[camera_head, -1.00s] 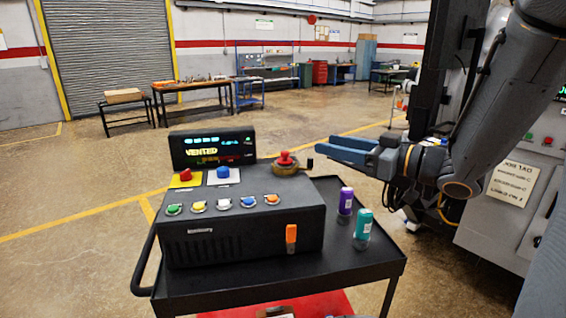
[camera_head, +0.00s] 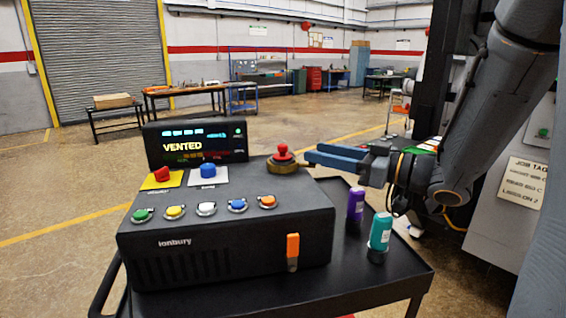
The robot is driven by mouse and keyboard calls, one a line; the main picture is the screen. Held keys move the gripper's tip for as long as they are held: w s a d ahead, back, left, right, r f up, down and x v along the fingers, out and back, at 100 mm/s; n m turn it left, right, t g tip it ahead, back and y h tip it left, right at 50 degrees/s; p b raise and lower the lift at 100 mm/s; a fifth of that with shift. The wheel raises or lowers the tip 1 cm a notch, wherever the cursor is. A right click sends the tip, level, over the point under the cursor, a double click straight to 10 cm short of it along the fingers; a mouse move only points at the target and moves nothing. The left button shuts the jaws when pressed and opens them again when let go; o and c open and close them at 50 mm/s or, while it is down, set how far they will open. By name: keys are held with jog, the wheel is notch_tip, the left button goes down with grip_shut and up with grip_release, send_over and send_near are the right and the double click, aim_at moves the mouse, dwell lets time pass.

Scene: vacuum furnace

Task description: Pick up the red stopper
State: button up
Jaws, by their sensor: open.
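The red stopper (camera_head: 283,153) sits upright on a round brass-coloured base (camera_head: 288,166) at the back right corner of the dark control box (camera_head: 225,227). My gripper (camera_head: 312,155) comes in from the right, roughly level with it, with its blue-grey fingers pointing left. The fingertips are just right of the stopper in the picture. The jaws are open and empty. I cannot tell the gap in depth between the fingertips and the stopper.
The box stands on a black cart (camera_head: 378,280). Its display (camera_head: 196,146) reads VENTED. A red knob (camera_head: 161,174), a blue knob (camera_head: 208,170), several buttons and an orange lever (camera_head: 292,248) are on it. Purple (camera_head: 355,204) and teal (camera_head: 380,233) bottles stand right.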

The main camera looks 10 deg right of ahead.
aim_at(283, 145)
jog(key=p+x, duration=0.4)
jog(key=x, duration=0.7)
jog(key=shift+s, duration=0.15)
grip_shut()
